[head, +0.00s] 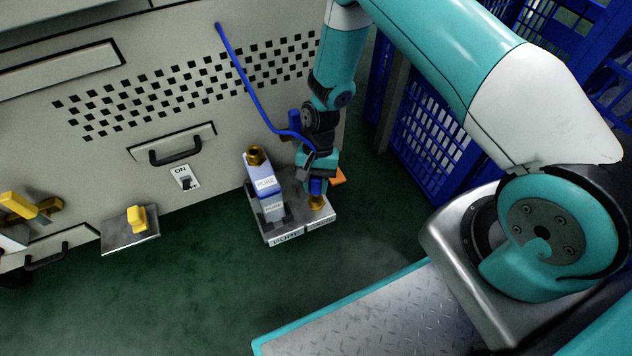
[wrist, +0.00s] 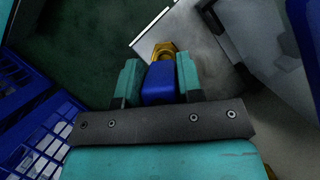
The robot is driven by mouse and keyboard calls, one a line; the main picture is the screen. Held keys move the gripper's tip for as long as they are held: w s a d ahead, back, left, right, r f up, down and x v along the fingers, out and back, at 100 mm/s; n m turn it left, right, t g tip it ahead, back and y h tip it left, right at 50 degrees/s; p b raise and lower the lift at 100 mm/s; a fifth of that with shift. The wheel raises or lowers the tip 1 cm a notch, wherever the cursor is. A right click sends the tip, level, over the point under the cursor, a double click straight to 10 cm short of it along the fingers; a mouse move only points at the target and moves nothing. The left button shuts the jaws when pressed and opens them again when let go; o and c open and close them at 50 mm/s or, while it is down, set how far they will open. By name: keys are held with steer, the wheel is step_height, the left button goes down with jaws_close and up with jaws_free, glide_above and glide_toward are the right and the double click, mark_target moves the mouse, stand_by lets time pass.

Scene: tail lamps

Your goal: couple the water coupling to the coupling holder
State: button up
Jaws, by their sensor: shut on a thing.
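My gripper (head: 317,182) points down above the right part of a metal shelf on the machine's front. Its teal fingers (wrist: 158,82) are shut on the water coupling, a blue block (wrist: 158,85) with a brass end (wrist: 163,50). In the head view the brass end (head: 317,202) shows just below the fingers, over or at the shelf's right part. I cannot tell whether it touches. The coupling holder seems to be this metal shelf (head: 290,229), with labels on its front edge; any socket under the coupling is hidden. A blue hose (head: 250,88) runs from the machine to near the gripper.
A pale labelled block (head: 266,185) with a brass nut on top (head: 256,156) stands close to the left of my gripper. A yellow part (head: 137,218) sits on a small plate further left. Blue crates (head: 428,125) stand at the right. Green floor is open in front.

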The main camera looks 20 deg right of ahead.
mark_target(316, 194)
steer(key=shift+f, duration=0.15)
steer(key=shift+f+b, duration=0.9)
steer(key=shift+f, duration=0.45)
steer(key=shift+p, duration=0.45)
stand_by(0.3)
steer(key=shift+f, duration=0.1)
steer(key=shift+f, duration=0.15)
stand_by(0.3)
steer(key=o, duration=1.1)
